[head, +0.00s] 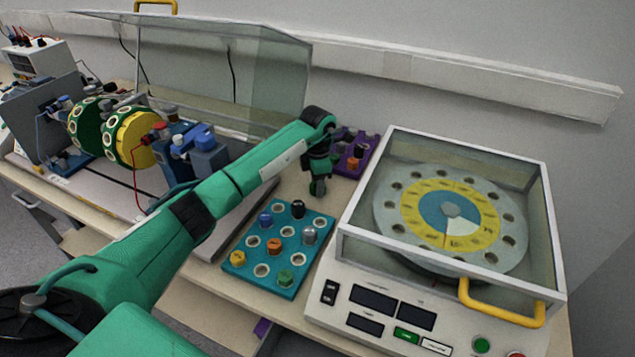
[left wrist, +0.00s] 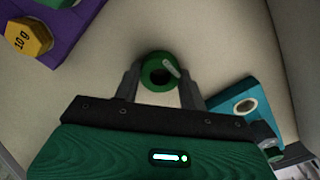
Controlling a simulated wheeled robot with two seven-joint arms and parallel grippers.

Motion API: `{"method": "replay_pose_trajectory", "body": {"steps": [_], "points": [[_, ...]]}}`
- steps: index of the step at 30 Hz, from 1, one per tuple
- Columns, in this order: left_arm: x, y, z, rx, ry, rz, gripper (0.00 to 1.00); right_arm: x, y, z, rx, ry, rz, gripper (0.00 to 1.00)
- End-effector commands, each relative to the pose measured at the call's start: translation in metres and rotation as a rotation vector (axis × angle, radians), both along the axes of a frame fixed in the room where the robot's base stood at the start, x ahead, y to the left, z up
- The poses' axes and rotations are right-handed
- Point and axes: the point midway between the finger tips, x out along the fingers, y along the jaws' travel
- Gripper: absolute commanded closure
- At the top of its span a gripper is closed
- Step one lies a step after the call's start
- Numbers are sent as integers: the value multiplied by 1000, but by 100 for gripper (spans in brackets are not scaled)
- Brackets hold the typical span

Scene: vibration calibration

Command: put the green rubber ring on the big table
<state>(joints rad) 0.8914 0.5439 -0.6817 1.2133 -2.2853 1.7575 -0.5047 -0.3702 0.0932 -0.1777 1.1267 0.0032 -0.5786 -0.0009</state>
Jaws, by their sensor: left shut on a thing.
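My left gripper (head: 319,188) reaches down over the beige big table (head: 292,186), between the teal block and the purple block. In the left wrist view my left gripper (left wrist: 162,88) is shut on the green rubber ring (left wrist: 151,80), which sits between the fingertips with its dark hole showing. The bare table top (left wrist: 95,75) lies beneath it. Whether the ring touches the table or hangs just above it, I cannot tell. My right gripper is in neither view.
A teal block (head: 243,276) with several coloured weights stands in front of my gripper. A purple block (head: 367,161) is behind it. A lidded calibration machine (head: 345,250) stands to the right. A clear-hooded rig (head: 215,75) is at the left.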

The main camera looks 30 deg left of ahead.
Motion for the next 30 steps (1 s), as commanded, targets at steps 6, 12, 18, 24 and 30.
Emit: {"method": "replay_pose_trajectory", "body": {"steps": [6,12,18,24,30], "points": [[0,0,-1,0,0,0,37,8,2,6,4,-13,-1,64],[0,0,-1,0,0,0,37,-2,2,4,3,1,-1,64],[1,0,7,1,-2,0,37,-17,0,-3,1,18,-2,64],[1,1,48,2,-5,0,37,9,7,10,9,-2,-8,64],[1,1,91,1,-4,1,37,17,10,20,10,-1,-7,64]]}}
